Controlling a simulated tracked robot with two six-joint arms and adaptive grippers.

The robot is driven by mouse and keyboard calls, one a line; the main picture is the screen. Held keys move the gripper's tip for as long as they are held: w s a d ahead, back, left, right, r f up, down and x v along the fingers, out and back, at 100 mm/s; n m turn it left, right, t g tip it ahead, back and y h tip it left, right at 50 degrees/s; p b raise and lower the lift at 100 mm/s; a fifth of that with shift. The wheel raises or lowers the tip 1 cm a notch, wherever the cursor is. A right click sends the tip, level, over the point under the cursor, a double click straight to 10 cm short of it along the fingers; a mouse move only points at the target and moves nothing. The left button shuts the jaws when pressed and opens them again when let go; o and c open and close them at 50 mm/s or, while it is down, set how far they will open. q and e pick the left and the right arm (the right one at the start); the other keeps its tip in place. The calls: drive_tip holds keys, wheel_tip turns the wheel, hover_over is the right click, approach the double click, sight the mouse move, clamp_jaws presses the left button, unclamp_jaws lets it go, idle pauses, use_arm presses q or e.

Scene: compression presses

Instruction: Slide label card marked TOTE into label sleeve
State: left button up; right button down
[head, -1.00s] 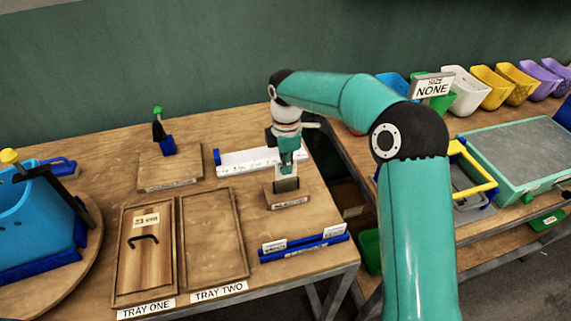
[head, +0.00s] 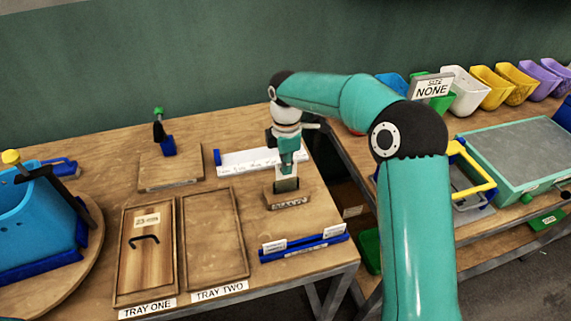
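My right gripper (head: 287,168) points down at the far end of the teal arm, directly above a small wooden block stand (head: 288,201) with a label on its front. A pale card (head: 281,172) shows around the fingertips, which look closed on it. Its print is too small to read. Below it stands a greyish upright piece on the block, which looks like the label sleeve (head: 287,185). The card's lower edge meets or overlaps the sleeve; I cannot tell how deep it sits. My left gripper is not in view.
A blue rack (head: 304,249) at the front edge holds two white cards. Tray one (head: 125,285), with a handled board, and empty tray two (head: 213,238) lie to the left. A white and blue strip (head: 240,161) lies behind. Coloured bins (head: 467,92) stand right.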

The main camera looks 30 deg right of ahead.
sight(286, 178)
drive_tip(key=shift+f+b, duration=1.2)
drive_tip(key=shift+f, duration=0.65)
drive_tip(key=c, duration=1.2)
unclamp_jaws()
drive_tip(key=shift+c, duration=0.2)
drive_tip(key=shift+r, duration=0.1)
wheel_tip(286, 178, up, 12)
drive_tip(key=shift+f, duration=0.15)
